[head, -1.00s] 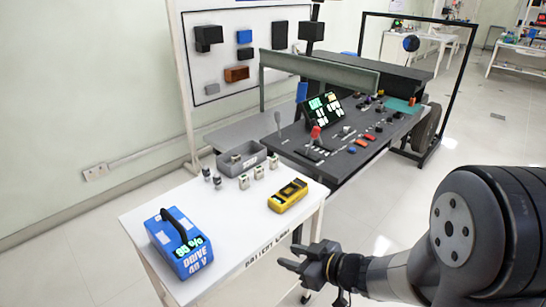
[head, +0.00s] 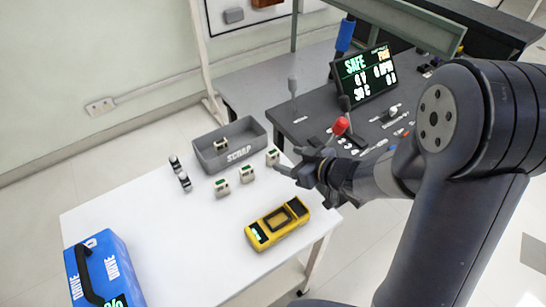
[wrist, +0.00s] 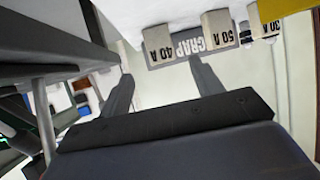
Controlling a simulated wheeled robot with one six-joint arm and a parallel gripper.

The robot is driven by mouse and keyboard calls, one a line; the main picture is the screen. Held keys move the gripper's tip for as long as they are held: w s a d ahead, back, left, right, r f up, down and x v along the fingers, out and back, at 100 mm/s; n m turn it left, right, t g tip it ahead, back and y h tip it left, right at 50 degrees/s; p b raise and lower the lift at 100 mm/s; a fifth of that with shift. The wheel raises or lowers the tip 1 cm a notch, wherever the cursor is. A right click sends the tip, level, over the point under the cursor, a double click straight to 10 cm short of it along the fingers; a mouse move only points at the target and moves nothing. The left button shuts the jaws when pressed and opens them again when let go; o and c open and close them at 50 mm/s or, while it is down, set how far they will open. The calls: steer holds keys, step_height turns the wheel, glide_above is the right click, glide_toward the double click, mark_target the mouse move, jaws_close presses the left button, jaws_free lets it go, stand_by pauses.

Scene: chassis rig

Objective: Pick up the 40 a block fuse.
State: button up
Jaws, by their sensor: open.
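The 40 A block fuse (wrist: 157,45) is a pale block with its label showing in the wrist view, left of a 50 A block (wrist: 218,30). In the head view it appears to be the rightmost small block (head: 272,158) on the white table (head: 150,240), by the bin's corner. My gripper (head: 288,161) is open and empty, just right of that block. In the wrist view, the fingers of my gripper (wrist: 161,70) are spread, with the 40 A block ahead of them, apart from them.
The grey scrap bin (head: 258,132) stands behind the blocks, with one block inside. Two more blocks (head: 247,174) (head: 221,187) stand to the left, then two small dark-and-white fuses (head: 184,181). A yellow meter (head: 278,223) lies in front. A blue drive battery (head: 103,265) sits front left.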

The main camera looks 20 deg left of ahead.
mark_target(276, 156)
steer(key=x, duration=0.5)
steer(key=shift+a+b, duration=0.1)
steer(key=shift+b, duration=0.2)
steer(key=shift+c, duration=0.2)
